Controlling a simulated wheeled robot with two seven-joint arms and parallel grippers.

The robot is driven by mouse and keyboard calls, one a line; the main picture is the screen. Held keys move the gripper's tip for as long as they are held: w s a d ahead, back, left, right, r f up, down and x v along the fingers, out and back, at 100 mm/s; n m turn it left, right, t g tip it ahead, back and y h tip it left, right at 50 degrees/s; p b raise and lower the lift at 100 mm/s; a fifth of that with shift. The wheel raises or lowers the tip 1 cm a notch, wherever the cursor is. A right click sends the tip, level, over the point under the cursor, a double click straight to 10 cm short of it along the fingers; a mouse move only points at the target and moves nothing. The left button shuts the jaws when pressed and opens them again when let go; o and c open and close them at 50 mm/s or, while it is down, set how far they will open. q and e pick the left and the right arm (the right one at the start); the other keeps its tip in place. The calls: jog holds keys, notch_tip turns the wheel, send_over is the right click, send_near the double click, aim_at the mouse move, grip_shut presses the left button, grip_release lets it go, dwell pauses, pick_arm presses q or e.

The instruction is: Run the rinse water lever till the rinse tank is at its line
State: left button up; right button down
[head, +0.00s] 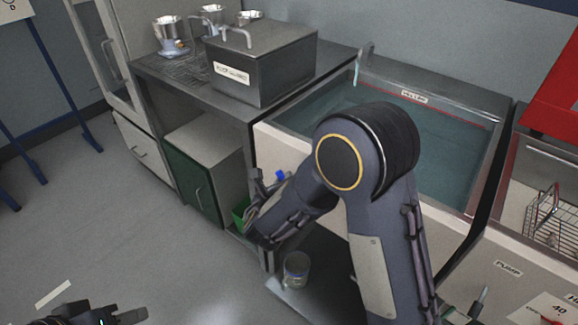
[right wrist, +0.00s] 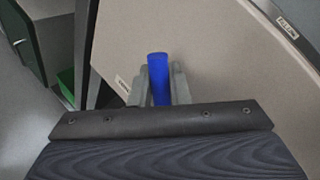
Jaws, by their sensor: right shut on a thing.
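The rinse tank (head: 262,140) is a pale-fronted basin with teal water (head: 465,165) in it. A red fill line (head: 450,108) with a label runs along its back inner wall. The water surface looks close below this line, but the exact gap is hard to tell. A spout (head: 366,50) at the back left corner has a pale stream under it. The blue lever (right wrist: 158,68) is on the tank's front; its tip also shows in the head view (head: 280,176). My right gripper (right wrist: 160,90) is shut on it. My left gripper (head: 135,314) is low at left, its jaws unclear.
A grey lidded box (head: 265,75) and metal cups (head: 168,32) stand on the bench left of the tank. A can (head: 296,268) stands on a low shelf below. A wire basket (head: 550,225) is at right.

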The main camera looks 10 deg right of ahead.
notch_tip(320, 180, down, 6)
jog(key=w+a+n+g+h+p, duration=0.1)
jog(key=n+g+p, duration=0.4)
jog(key=p, duration=0.7)
jog(key=shift+w+a+n+g+h, duration=0.4)
jog(key=shift+w+h, duration=0.2)
jog(key=shift+h, duration=0.3)
jog(key=shift+f, duration=0.1)
jog(key=c, duration=1.7)
grip_release()
jog(key=v, duration=0.8)
